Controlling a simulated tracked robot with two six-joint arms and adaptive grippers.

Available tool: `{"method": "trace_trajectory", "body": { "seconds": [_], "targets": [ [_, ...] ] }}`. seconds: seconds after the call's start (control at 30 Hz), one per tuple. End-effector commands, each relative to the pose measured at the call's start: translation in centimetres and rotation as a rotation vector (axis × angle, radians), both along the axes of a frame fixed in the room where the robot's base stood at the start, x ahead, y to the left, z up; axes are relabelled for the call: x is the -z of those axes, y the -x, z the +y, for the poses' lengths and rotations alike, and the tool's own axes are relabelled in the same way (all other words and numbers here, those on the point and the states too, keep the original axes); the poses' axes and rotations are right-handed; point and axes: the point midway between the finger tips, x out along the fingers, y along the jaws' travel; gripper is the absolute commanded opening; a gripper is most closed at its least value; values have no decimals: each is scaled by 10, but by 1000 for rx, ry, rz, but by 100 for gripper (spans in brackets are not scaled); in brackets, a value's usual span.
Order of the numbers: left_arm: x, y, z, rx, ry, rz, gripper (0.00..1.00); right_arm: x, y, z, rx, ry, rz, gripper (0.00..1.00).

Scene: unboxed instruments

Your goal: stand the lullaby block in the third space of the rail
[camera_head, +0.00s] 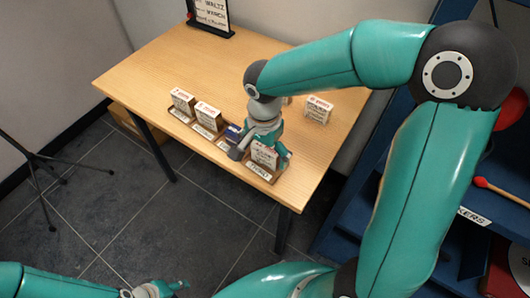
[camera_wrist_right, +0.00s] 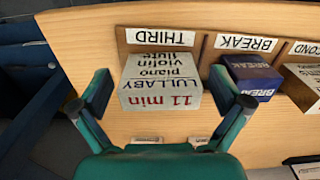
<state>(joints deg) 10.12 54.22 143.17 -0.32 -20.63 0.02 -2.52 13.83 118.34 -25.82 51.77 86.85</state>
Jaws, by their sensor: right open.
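The lullaby block (camera_wrist_right: 160,82), white with dark print and a red "11 min", stands upright behind the THIRD label (camera_wrist_right: 160,37) in the right wrist view. It lines up with the third space at the right end of the rail (camera_head: 215,149). In the head view the lullaby block (camera_head: 263,155) is partly covered by my right gripper (camera_head: 262,155). In the wrist view the right gripper (camera_wrist_right: 165,100) is open, one finger on each side of the block with gaps visible. My left gripper (camera_head: 168,289) is at the bottom left, away from the table; its jaws are unclear.
A blue block (camera_wrist_right: 252,77) stands behind the BREAK label beside the lullaby block. Two pale blocks (camera_head: 182,101) (camera_head: 208,117) stand in the rail's left spaces. Another pale block (camera_head: 318,108) stands farther back on the table (camera_head: 150,75). A sign (camera_head: 210,15) is at the back.

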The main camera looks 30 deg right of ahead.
Motion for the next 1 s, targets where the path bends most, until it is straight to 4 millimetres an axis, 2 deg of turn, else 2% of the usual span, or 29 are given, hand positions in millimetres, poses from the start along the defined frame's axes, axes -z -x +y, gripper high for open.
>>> {"method": "trace_trajectory", "body": {
  "seconds": [0.3,0.5,0.7,1.0],
  "targets": [
    [-9,0,0,0,0,0,40,-64,-1,0,0,-1,-7,100],
    [-13,0,0,0,0,0,40,-97,-1,0,-1,-1,-4,100],
    [-14,0,0,0,0,0,40,-110,0,0,-1,-1,-2,100],
    [-14,0,0,0,0,0,40,-110,0,0,-1,0,-1,100]
  ]
}}
